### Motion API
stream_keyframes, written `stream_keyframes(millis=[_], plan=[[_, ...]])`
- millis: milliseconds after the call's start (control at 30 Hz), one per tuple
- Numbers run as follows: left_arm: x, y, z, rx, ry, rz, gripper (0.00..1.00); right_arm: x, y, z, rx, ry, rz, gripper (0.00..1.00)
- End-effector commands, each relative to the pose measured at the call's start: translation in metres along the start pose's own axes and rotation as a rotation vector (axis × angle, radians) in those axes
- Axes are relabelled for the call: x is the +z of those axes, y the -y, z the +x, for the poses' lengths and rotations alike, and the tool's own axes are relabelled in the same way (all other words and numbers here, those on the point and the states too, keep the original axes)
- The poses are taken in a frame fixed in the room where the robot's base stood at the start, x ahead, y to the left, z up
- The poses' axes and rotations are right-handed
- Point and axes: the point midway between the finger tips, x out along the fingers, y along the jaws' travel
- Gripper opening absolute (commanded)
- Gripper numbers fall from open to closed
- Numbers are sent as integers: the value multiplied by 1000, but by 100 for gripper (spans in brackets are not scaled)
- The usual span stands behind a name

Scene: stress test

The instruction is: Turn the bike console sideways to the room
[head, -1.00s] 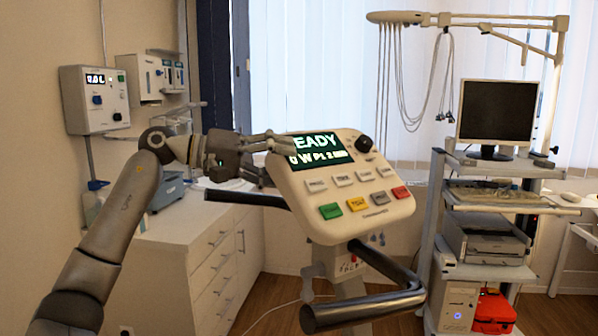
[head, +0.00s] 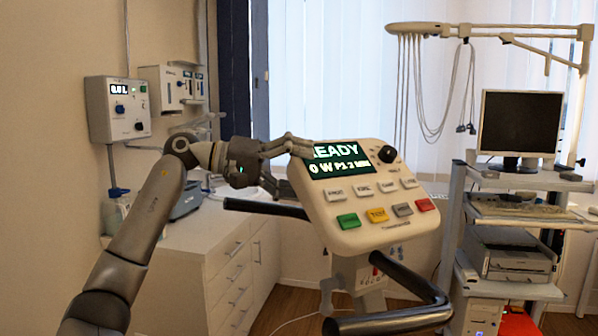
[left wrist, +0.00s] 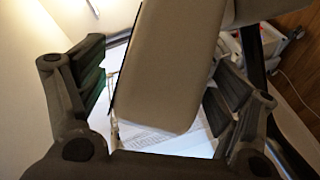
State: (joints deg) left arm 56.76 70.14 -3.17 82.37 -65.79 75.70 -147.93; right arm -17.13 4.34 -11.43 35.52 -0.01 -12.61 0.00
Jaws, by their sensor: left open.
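The bike console (head: 365,198) is a cream panel with a lit green display and coloured buttons, tilted on its post in the middle of the head view. My left gripper (head: 300,162) is at the console's left edge, with its fingers open and one finger over the display's top left corner. In the left wrist view the console's beige edge (left wrist: 170,75) stands between the two open fingers of my left gripper (left wrist: 158,95), with a gap visible at the left finger. Whether the right finger touches it is unclear. My right gripper is not in view.
Black handlebars (head: 410,305) stick out below the console. A white drawer cabinet (head: 215,265) stands behind on the left, under wall units (head: 118,108). A trolley with a monitor (head: 520,125) and printer (head: 508,262) stands at the right.

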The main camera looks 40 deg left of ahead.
Motion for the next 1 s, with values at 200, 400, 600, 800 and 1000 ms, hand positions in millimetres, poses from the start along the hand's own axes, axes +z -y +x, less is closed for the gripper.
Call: stream_keyframes(millis=[200,400,600,800,1000], plan=[[0,0,-1,-1,0,1,86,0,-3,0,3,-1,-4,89],[-1,1,-25,-3,-3,-1,86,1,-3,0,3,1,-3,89],[-1,2,-68,-4,-3,-3,86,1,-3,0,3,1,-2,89],[0,1,-101,-1,-1,-1,86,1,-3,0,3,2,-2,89],[0,0,-118,-1,0,0,86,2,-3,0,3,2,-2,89]])
